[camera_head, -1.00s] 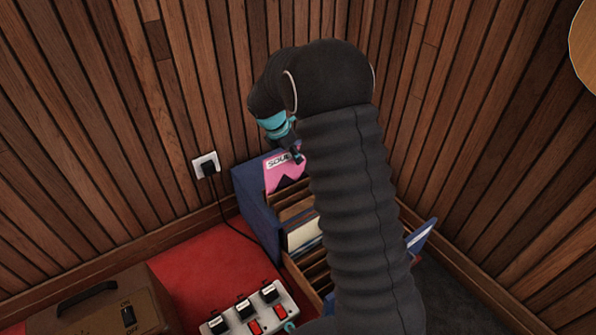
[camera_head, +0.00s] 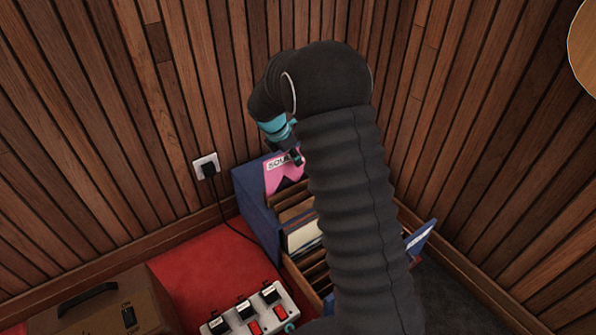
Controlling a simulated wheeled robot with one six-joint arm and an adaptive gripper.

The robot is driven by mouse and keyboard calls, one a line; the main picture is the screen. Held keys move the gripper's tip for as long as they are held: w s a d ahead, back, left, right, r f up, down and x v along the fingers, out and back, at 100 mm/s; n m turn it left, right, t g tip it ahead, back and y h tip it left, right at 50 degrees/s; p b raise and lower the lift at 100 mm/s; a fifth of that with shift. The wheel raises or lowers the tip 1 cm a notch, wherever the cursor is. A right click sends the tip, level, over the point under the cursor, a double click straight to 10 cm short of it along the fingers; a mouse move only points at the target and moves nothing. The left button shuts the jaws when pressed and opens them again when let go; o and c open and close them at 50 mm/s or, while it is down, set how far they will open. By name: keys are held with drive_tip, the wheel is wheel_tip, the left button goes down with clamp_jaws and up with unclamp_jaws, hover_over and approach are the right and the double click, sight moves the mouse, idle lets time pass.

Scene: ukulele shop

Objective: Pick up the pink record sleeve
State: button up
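The pink record sleeve (camera_head: 272,180) stands upright at the far end of a blue record crate (camera_head: 259,217). A white label at its top reads "SOUL", partly covered, and a dark shape shows on its front. My gripper (camera_head: 296,157) is at the sleeve's top edge, by the label. One dark fingertip shows in front of the sleeve. My own arm hides the rest of the gripper and the right side of the sleeve, so I cannot tell whether the fingers are closed on it.
More sleeves (camera_head: 303,235) stand between wooden dividers in the crate. A blue sleeve (camera_head: 420,237) leans out at the right. A pedal board (camera_head: 246,313) and a brown amplifier (camera_head: 112,306) sit on red carpet. A cable runs from a wall socket (camera_head: 206,165). Wooden walls meet behind.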

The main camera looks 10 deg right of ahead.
clamp_jaws()
drive_tip(key=shift+r, duration=0.1)
